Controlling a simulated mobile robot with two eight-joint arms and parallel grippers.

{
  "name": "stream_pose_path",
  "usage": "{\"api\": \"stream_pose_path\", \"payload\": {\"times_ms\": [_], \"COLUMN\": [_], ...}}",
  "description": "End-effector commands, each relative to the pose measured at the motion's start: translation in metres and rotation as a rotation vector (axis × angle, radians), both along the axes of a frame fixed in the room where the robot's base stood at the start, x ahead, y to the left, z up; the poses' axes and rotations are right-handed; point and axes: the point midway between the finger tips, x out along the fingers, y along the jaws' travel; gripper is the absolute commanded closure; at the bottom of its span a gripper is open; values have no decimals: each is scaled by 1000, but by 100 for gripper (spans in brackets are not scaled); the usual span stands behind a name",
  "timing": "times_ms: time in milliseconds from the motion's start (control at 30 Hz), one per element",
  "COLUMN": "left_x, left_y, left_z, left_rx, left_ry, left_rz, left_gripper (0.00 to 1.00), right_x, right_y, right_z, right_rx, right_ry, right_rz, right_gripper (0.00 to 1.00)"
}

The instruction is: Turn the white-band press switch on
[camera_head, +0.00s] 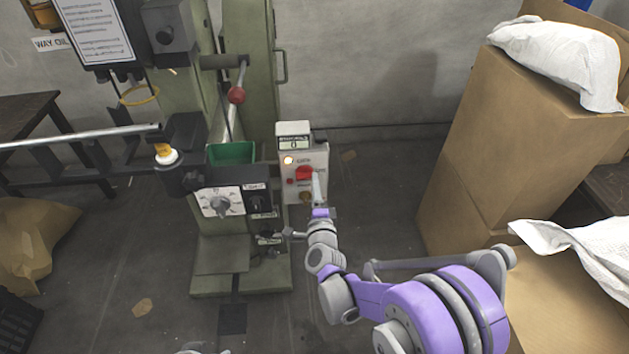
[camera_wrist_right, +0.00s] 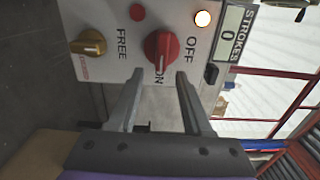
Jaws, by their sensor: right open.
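The green press (camera_head: 180,100) stands left of centre in the head view. Its pale control box (camera_head: 306,165) carries a red rotary switch (camera_head: 304,173). My right gripper (camera_head: 317,190) is at the box front. In the wrist view the right gripper (camera_wrist_right: 158,76) is open and empty, its two fingertips to either side of the switch's line, just short of it.
A lit lamp (camera_wrist_right: 203,18), a strokes counter (camera_wrist_right: 229,33) reading 0, a small red button (camera_wrist_right: 138,12) and a yellow knob (camera_wrist_right: 88,42) surround the switch. Cardboard boxes (camera_head: 480,140) stand at the right.

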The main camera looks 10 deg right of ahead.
Motion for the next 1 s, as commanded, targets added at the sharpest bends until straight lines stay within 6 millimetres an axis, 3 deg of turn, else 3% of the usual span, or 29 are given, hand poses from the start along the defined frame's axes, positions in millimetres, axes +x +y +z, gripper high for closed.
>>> {"api": "stream_pose_path", "payload": {"times_ms": [200, 400, 1000], "left_x": [-1, -1, -1], "left_y": [0, 0, 0], "left_z": [5, 7, 7], "left_rx": [0, 0, 0], "left_ry": [-2, -2, -2], "left_rz": [0, 0, 0], "left_gripper": [50, 50, 50], "right_x": [-47, -73, -79], "right_y": [1, 1, 1], "right_z": [1, 0, 0], "right_rx": [2, 1, 0], "right_ry": [0, 0, 0], "right_rz": [1, 1, 0], "right_gripper": [50, 50, 50]}}
